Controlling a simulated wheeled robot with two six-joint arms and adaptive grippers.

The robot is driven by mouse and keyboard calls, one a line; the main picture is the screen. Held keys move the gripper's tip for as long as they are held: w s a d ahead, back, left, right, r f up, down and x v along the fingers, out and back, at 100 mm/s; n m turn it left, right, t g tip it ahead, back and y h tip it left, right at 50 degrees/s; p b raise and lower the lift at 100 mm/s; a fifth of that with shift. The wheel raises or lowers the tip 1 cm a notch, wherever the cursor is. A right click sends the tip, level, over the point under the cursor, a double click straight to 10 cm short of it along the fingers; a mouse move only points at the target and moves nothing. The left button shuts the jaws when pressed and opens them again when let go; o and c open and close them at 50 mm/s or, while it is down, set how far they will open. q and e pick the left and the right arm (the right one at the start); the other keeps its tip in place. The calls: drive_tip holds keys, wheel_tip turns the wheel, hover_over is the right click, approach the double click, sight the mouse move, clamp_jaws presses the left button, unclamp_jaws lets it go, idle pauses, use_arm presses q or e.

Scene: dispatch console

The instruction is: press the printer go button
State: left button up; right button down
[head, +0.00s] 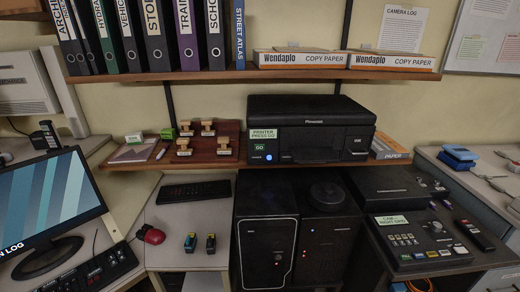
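The black printer (330,115) stands on the wooden shelf in the middle of the head view, front facing me. A pale label (263,134) on its front left reads "PRINTER PRESS GO". Below it is a small green GO label (259,147). A small blue light (269,157) glows just under and right of that label. The go button is too small to make out clearly beside the light. Nothing covers the printer's front. Neither of my grippers is in view.
Above the printer, an upper shelf (180,77) holds binders and copy paper boxes (300,60). Left of the printer is a wooden board (205,150) with stamps. Below are two black towers (265,220); a control panel (420,235) is at right. Space before the printer is open.

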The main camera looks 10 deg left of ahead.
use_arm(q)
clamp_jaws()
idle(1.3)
